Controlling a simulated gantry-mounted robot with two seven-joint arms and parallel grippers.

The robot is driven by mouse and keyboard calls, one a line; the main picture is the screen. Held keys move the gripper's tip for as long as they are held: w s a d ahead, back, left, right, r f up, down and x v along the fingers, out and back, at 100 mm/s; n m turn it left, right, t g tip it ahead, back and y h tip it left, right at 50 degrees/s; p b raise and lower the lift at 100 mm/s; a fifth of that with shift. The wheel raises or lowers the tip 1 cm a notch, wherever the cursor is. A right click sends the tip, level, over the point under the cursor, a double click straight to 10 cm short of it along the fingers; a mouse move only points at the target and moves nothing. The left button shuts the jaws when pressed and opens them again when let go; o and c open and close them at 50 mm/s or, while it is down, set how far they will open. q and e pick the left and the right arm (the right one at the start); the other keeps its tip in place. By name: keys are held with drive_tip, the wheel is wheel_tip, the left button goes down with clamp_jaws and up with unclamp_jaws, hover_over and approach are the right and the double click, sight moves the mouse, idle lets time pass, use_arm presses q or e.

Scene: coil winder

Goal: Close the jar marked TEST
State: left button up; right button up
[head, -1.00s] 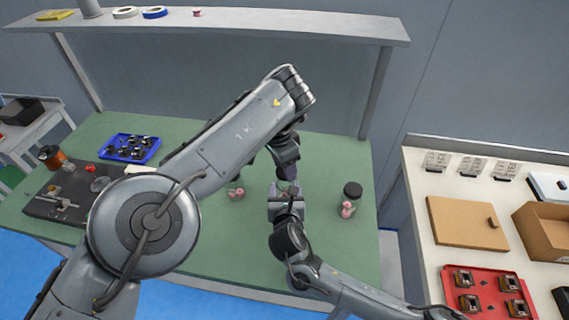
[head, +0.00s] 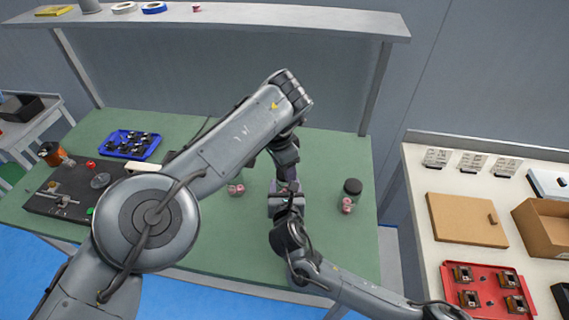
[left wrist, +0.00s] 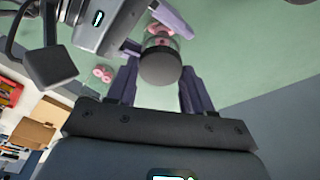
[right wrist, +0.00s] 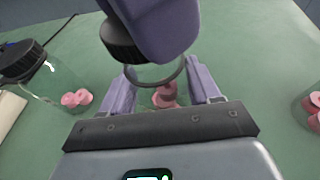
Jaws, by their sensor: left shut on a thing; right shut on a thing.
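My left gripper (left wrist: 158,92) is shut on a black lid (left wrist: 160,67); the lid also shows in the right wrist view (right wrist: 122,46). My right gripper (right wrist: 163,92) is shut on a clear glass jar with pink pieces inside; its rim (right wrist: 170,78) shows just under the lid. The lid is over the jar's mouth, a little off to one side in the right wrist view; I cannot tell whether they touch. In the head view the left gripper (head: 287,182) is directly above the right gripper (head: 286,203). No TEST marking is readable.
A black-lidded jar (head: 348,204) with pink pieces stands to the right on the green bench. Another jar (head: 236,188) stands to the left, its top hidden by my left arm. A blue tray (head: 131,145) lies at the back left. The bench's front right is clear.

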use_arm(q)
drive_tip(key=shift+f, duration=0.75)
idle(0.5)
drive_tip(key=m, duration=0.3)
drive_tip(key=shift+w+m, duration=0.1)
drive_tip(key=shift+m, duration=0.2)
drive_tip(key=m+g, duration=0.1)
drive_tip(key=m, duration=0.2)
drive_tip(key=o, duration=1)
